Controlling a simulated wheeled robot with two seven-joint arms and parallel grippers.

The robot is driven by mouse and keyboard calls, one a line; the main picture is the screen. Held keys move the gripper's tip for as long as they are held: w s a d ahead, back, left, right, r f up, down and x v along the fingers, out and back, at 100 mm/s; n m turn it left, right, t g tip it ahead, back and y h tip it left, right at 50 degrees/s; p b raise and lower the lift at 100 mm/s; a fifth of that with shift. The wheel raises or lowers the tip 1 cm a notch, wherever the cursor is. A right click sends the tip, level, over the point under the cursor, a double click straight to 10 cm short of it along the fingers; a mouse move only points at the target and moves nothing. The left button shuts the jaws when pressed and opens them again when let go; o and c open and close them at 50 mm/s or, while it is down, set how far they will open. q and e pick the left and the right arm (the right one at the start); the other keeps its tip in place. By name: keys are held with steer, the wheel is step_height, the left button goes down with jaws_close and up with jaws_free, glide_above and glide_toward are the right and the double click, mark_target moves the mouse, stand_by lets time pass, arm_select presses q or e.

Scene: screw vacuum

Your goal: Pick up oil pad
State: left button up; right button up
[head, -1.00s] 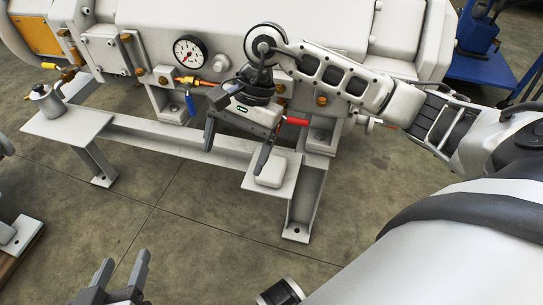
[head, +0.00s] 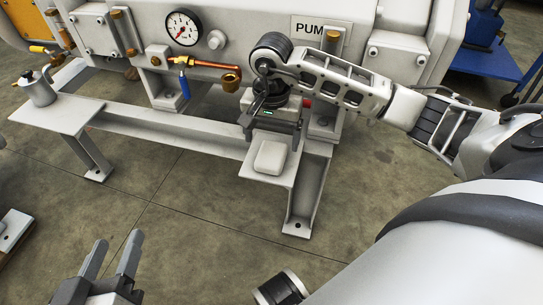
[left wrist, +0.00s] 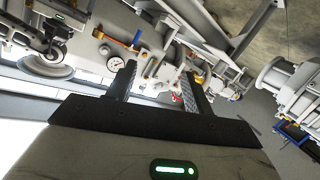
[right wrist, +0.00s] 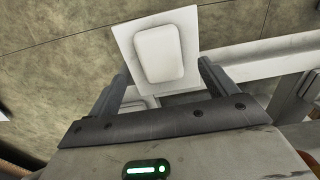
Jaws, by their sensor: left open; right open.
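The oil pad, a white rounded block (head: 271,157), lies on the small metal shelf (head: 287,178) at the right end of the pump frame. It also shows in the right wrist view (right wrist: 159,53), lying flat beyond the fingertips. My right gripper (head: 270,128) is open and empty, close behind the pad in the head view. Its fingers are partly hidden there; in the right wrist view (right wrist: 165,75) they are spread, with the pad ahead between their lines. My left gripper (head: 112,258) is open and empty at the lower left, well away from the pad.
The pump body with a gauge (head: 183,28), a blue-handled valve (head: 183,83) and a copper pipe (head: 205,63) stands behind the shelf. A metal oil can (head: 39,88) stands on the left shelf (head: 60,112).

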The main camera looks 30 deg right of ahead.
mark_target(271, 155)
steer(key=f, duration=0.2)
steer(key=f+b, duration=0.1)
steer(key=f, duration=0.1)
steer(key=shift+s+a+f, duration=0.15)
steer(key=shift+a, duration=0.05)
steer(key=shift+f, duration=0.3)
arm_select(q)
steer(key=shift+w+d+r+n+t+h, duration=0.1)
steer(key=shift+d+r+n+t+h, duration=0.2)
steer(key=shift+r+n+h, duration=0.1)
arm_select(e)
steer(key=c, duration=1.1)
steer(key=shift+o, duration=0.2)
steer(key=shift+r, duration=0.1)
